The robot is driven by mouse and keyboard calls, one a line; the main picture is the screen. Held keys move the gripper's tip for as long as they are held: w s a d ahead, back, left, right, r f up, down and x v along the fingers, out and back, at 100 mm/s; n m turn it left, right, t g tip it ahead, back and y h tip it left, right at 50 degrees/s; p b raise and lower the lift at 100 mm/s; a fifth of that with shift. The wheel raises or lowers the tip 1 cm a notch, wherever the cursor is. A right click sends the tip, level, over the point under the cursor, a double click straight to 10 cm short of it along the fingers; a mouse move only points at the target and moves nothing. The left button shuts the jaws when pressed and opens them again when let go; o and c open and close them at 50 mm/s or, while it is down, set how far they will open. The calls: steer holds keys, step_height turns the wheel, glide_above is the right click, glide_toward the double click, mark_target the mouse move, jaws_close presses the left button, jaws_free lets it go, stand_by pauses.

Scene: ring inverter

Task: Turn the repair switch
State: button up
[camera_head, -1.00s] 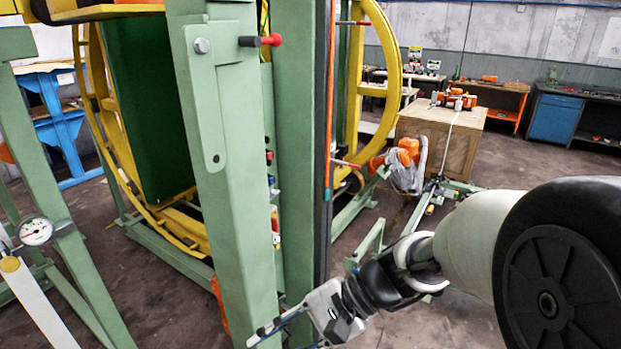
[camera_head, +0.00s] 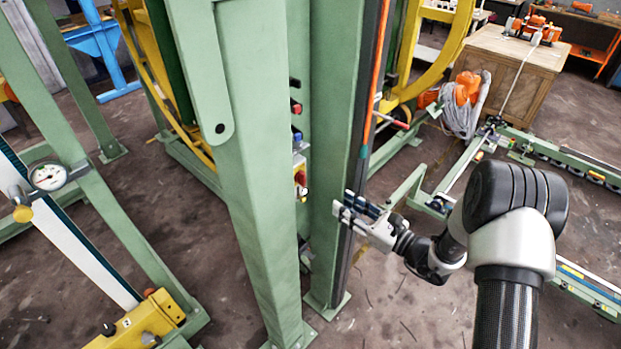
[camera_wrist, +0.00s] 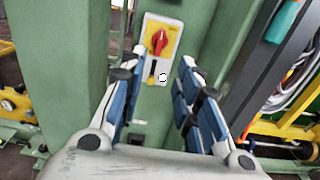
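The repair switch appears to be the red rotary knob (camera_wrist: 159,42) on a yellow plate, seen in the wrist view on a grey panel (camera_wrist: 150,72) fixed to a green post. A yellow-and-black slot or lever and a small white round part sit below the knob. In the head view a red knob on yellow (camera_head: 300,178) shows on the inner side of the green frame. My gripper (camera_wrist: 155,88) is open and empty, its two blue-padded fingers either side of the panel in the picture, apart from the knob. In the head view my gripper (camera_head: 352,212) is beside the right green post.
A thick green post (camera_head: 235,150) stands left of the panel and another green post (camera_head: 333,130) stands between it and my arm. Red and blue buttons (camera_head: 296,120) sit above the knob. A pressure gauge (camera_head: 48,176) is at the left. Floor at the right front is partly clear.

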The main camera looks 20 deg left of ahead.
mark_target(305, 180)
steer(key=b+x, duration=0.1)
steer(key=x, duration=1.3)
steer(key=shift+w+a+b, duration=0.1)
steer(key=shift+a+b, duration=0.2)
steer(key=shift+c, duration=0.4)
jaws_close()
